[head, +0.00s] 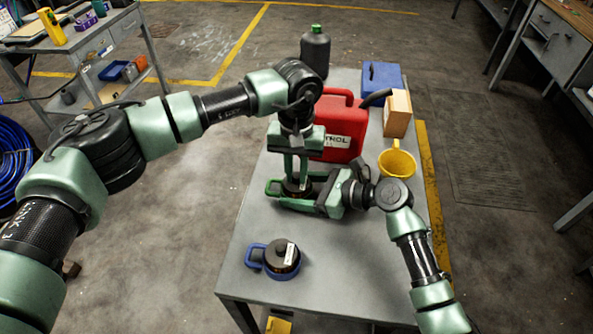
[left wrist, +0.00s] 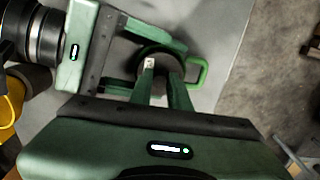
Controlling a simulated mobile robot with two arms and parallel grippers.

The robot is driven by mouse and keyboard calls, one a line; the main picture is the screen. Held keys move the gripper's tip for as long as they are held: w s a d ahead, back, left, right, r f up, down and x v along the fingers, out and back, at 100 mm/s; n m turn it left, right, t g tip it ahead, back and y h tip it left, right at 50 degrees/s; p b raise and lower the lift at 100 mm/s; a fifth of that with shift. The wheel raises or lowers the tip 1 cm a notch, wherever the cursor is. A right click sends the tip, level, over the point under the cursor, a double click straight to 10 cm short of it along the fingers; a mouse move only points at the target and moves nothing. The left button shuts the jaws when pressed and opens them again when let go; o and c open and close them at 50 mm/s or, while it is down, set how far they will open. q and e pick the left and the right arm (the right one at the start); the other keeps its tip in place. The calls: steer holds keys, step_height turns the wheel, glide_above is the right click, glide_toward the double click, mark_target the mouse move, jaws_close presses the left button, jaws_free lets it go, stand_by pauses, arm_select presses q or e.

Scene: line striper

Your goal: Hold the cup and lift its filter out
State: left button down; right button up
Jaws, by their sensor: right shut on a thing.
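A dark cup with a green handle (head: 272,187) stands on the grey table; its handle also shows in the left wrist view (left wrist: 198,75). My right gripper (head: 292,197) lies low at the cup, its fingers shut on the cup's sides. The dark filter top with a pale tag (left wrist: 148,64) sits in the cup, partly hidden by fingers. My left gripper (head: 296,180) points straight down over the cup; in the left wrist view its fingers (left wrist: 163,84) stand apart at the filter's top. Whether they touch it is unclear.
A second dark cup (head: 281,258) with a blue handle stands nearer on the table. Behind the grippers are a red petrol can (head: 342,125), a yellow funnel (head: 397,163), a cardboard box (head: 397,114), a blue case (head: 381,77) and a dark bottle (head: 315,52).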

arm_select(q)
steer(key=shift+r, duration=0.75)
stand_by(0.3)
steer(key=shift+r, duration=2.3)
arm_select(e)
steer(key=o, duration=1.5)
steer(key=shift+c, duration=0.2)
steer(key=v, duration=1.2)
steer(key=shift+f, duration=0.15)
